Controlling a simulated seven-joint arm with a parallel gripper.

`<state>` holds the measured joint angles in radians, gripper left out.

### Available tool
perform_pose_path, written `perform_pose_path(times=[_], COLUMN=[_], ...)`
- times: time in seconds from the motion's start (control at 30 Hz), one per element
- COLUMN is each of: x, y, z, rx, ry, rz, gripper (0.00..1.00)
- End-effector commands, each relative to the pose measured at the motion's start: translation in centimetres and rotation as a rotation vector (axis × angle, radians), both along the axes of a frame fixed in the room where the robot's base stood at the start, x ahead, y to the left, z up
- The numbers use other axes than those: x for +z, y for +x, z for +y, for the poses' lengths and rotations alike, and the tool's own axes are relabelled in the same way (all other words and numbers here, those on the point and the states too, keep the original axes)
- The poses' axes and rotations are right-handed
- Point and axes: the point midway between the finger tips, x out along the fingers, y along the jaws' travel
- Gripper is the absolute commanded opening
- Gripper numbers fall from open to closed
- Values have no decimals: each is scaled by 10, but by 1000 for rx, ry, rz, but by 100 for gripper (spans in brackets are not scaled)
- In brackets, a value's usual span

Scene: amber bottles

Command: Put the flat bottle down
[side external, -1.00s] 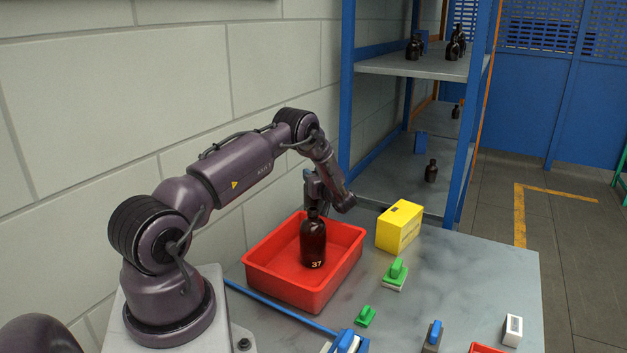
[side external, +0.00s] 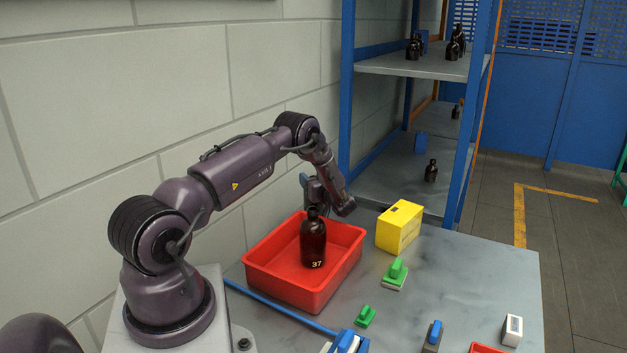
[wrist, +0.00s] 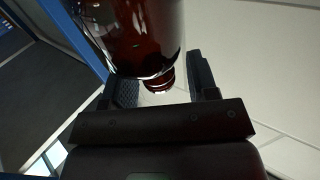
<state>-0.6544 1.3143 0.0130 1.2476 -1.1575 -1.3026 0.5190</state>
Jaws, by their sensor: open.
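A dark amber bottle (side external: 313,243) with a white "37" low on its side appears upright in the red tray (side external: 262,281). Whether its body is flat is hard to tell. My gripper (side external: 316,203) is at the bottle's top, coming from behind it. In the wrist view the bottle's glossy body (wrist: 140,35) fills the upper middle. Its neck reaches between the two fingers of my gripper (wrist: 163,85), which are open with gaps beside the neck.
A yellow box (side external: 399,228) stands right of the tray. Green-handled items (side external: 396,275) and blue-handled ones lie in front on the grey table (side external: 470,275). A blue-framed shelf (side external: 425,65) with more dark bottles stands behind. A wall runs along the left.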

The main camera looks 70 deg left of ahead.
Motion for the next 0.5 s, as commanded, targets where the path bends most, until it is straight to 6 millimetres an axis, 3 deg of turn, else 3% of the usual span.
perform_pose_path(times=[0.17,0.3,0.5], x=[0,34,61], y=[7,6,5], z=[-32,-27,-27], rx=[-6,-2,-1], ry=[-2,2,-1], rz=[3,-2,0], gripper=[54,54,54])
